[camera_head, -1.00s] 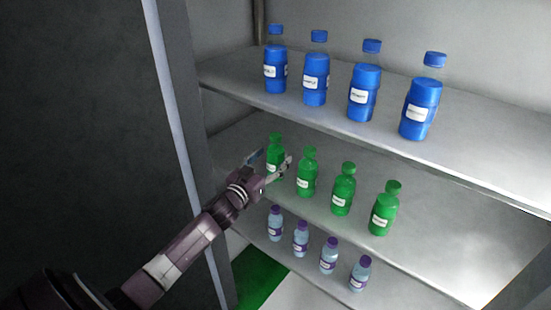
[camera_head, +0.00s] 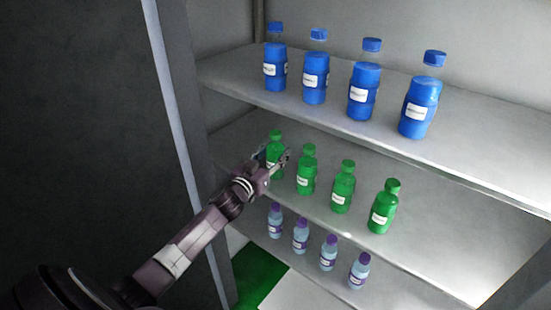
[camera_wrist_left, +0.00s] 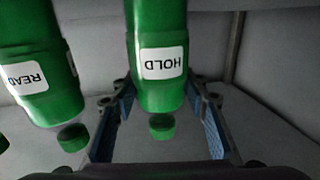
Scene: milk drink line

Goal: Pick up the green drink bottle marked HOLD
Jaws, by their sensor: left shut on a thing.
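The green bottle marked HOLD (camera_head: 275,147) stands upright at the left end of the green row on the middle shelf. Its white label reads HOLD upside down in the left wrist view (camera_wrist_left: 158,92). My left gripper (camera_head: 274,156) is shut on this bottle, with one finger on each side of it. In the left wrist view the blue-padded fingers (camera_wrist_left: 160,125) flank the bottle's cap end. The lower part of the bottle is partly hidden by the gripper in the head view. My right gripper is not in view.
A green bottle labelled READ, partly legible (camera_wrist_left: 40,85), stands close beside the held one. More green bottles (camera_head: 343,187) continue to the right. Blue bottles (camera_head: 315,78) stand on the shelf above, small purple-capped bottles (camera_head: 300,236) below. The cabinet's side post (camera_head: 190,130) is close on the left.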

